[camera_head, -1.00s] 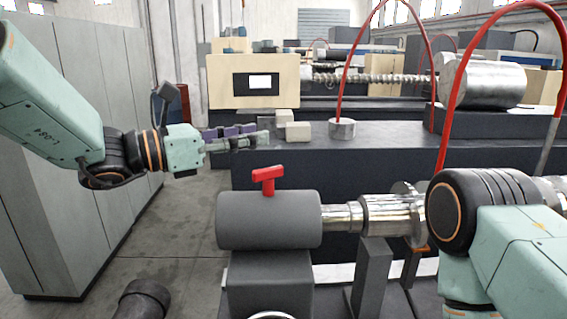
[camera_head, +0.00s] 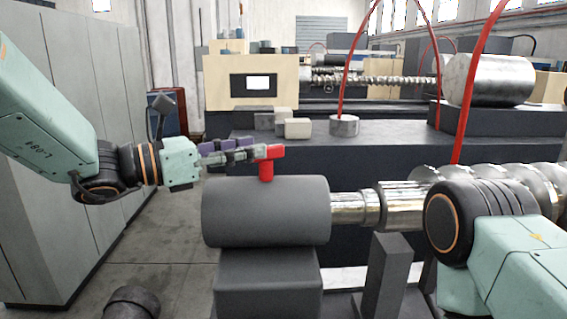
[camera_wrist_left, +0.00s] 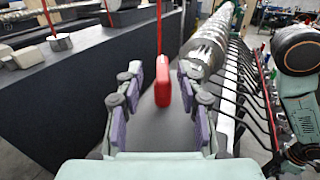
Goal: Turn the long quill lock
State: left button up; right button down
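The quill lock is a red T-shaped handle (camera_head: 266,161) standing on top of a dark grey cylinder (camera_head: 268,213) in the head view. My left gripper (camera_head: 254,152) comes in from the left, level with the handle's crossbar, its fingertips at the crossbar's left end. In the left wrist view the red handle (camera_wrist_left: 161,88) shows in the gap between the two purple-padded fingers of my left gripper (camera_wrist_left: 160,70). The fingers are apart, with space visible on both sides of the handle. My right arm is at the right, but its gripper is not visible.
A shiny metal shaft (camera_head: 357,208) runs right from the grey cylinder, past my right arm. Behind stands a dark bench with small pale blocks (camera_head: 297,128) and a round metal piece (camera_head: 344,125) with a red hose. Grey cabinets (camera_head: 75,120) line the left.

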aim_at(284, 147)
pick_arm(q)
jog(key=shift+s+f, duration=0.15)
jog(key=shift+f, duration=0.3)
jog(key=shift+d, duration=0.25)
jog(key=p+x, duration=0.1)
jog(key=x, duration=0.5)
jog(key=shift+w+d, duration=0.3)
jog(key=shift+w, duration=0.05)
jog(key=shift+d+r, duration=0.1)
jog(key=shift+d, duration=0.3)
jog(key=shift+c, duration=0.2)
jog(key=shift+w+a, duration=0.1)
jog(key=c, duration=0.3)
grip_shut()
